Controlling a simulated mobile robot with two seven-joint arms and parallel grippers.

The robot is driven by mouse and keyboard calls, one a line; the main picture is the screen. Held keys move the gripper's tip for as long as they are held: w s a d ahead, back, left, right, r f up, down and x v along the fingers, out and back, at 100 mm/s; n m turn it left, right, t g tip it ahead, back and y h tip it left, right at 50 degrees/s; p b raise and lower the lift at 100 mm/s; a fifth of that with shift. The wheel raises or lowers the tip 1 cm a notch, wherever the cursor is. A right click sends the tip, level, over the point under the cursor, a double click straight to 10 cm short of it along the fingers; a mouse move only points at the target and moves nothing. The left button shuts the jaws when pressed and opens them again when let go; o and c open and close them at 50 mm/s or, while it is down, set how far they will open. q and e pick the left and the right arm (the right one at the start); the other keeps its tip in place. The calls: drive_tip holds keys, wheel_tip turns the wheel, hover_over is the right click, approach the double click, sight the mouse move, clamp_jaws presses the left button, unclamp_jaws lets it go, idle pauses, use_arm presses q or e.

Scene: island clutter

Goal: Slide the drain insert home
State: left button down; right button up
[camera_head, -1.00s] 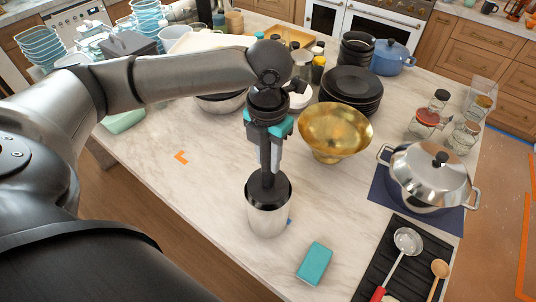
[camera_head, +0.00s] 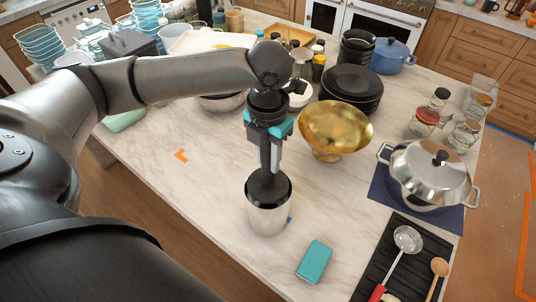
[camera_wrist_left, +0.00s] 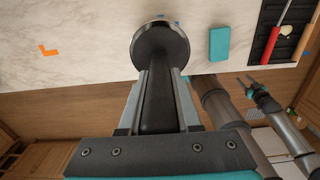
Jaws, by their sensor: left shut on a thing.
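A steel cylindrical canister (camera_head: 268,217) stands upright on the marble island. The black drain insert (camera_head: 269,187) has its round plate at the canister's mouth and its upright stem above it. How deep the plate sits is hard to tell. My left gripper (camera_head: 269,165) points down over the canister and is shut on the insert's stem. In the left wrist view, the black stem (camera_wrist_left: 158,105) runs between the fingers to the dark plate over the canister rim (camera_wrist_left: 161,22). My right gripper (camera_wrist_left: 246,85) shows in that view, away from the island, its fingers apart and empty.
A teal sponge (camera_head: 314,262) lies right of the canister. Behind are a gold bowl (camera_head: 335,128) and dark plates (camera_head: 352,85). A lidded pot (camera_head: 430,172) and a black mat with utensils (camera_head: 375,262) are right. The counter left of the canister is mostly clear.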

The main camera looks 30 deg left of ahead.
use_arm(q)
wheel_tip(320, 180, down, 17)
drive_tip(key=b, duration=0.8)
idle(5.2)
drive_tip(key=c, duration=0.5)
unclamp_jaws()
drive_tip(key=shift+r, duration=0.1)
wheel_tip(320, 180, up, 15)
drive_tip(key=shift+r+p, duration=0.1)
drive_tip(key=shift+p, duration=0.35)
